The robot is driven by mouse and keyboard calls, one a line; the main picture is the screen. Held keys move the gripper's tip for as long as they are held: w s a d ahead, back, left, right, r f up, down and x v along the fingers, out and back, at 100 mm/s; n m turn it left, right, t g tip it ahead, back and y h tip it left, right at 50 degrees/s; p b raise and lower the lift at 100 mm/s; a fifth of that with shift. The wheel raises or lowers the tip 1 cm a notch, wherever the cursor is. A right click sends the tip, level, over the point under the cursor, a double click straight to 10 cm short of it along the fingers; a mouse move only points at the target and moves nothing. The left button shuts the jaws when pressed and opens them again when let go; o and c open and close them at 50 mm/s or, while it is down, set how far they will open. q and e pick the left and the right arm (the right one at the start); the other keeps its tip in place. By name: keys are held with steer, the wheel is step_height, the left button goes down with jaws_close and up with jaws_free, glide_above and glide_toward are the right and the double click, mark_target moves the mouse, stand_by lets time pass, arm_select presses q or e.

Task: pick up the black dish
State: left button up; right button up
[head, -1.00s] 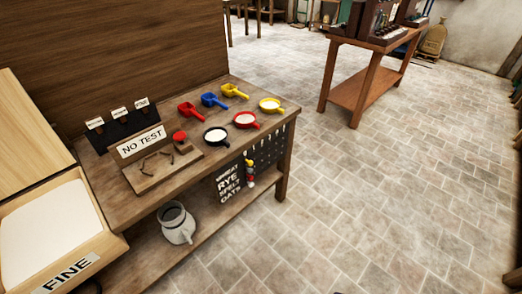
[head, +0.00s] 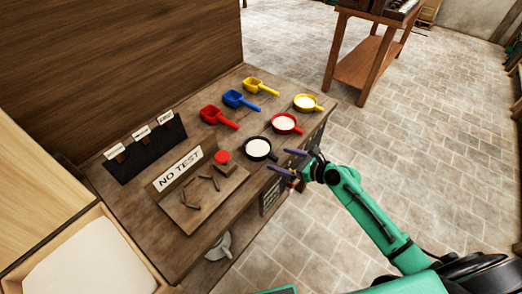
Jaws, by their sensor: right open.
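The black dish (head: 271,155) is a small round pan with a short handle and a pale white filling. It sits on the wooden bench (head: 232,196) near its front edge in the head view. My right gripper (head: 283,161) is open, with its two dark fingers just right of the dish, pointing left toward it. The fingers look close to the dish's handle; I cannot tell whether they touch it. My left gripper is not in view.
A red dish (head: 287,124) and a yellow dish (head: 306,103) stand behind the black one. Red (head: 218,117), blue (head: 239,100) and yellow (head: 260,87) scoops lie farther back. Open stone floor (head: 425,150) lies right.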

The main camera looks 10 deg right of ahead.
mark_target(276, 157)
steer(key=x, duration=0.5)
steer(key=shift+a+r, duration=0.15)
steer(key=shift+s+r, duration=0.1)
steer(key=shift+s, duration=0.05)
steer(key=c, duration=0.4)
jaws_close()
stand_by(0.5)
